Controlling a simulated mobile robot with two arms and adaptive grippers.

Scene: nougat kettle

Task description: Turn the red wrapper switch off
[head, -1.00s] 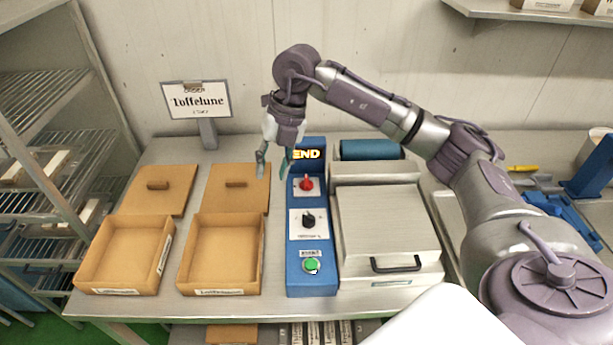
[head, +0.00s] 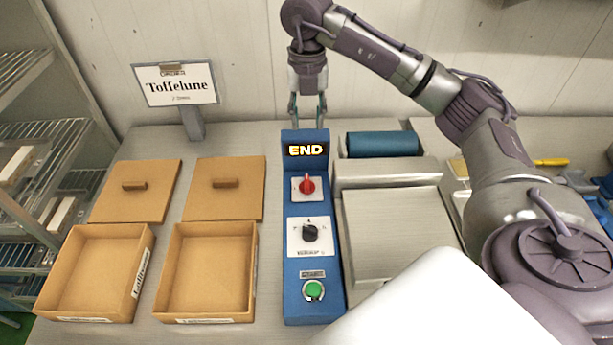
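The red wrapper switch (head: 307,186) is a red knob on a white plate near the top of the blue control panel (head: 294,267). Its pointer stands roughly upright. A lit display (head: 306,150) above it reads "END". A black knob (head: 310,233) and a green button (head: 313,290) sit below it. My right gripper (head: 307,112) hangs above and behind the top of the panel, pointing down. Its two fingers are apart with nothing between them, and it is clear of the red switch. My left gripper is out of view.
Two open cardboard boxes (head: 249,272) and their lids (head: 225,185) lie left of the panel. A "Toffelune" sign (head: 175,84) stands behind them. A grey machine with a blue roller (head: 383,145) is right of the panel. A wire rack (head: 50,150) is far left.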

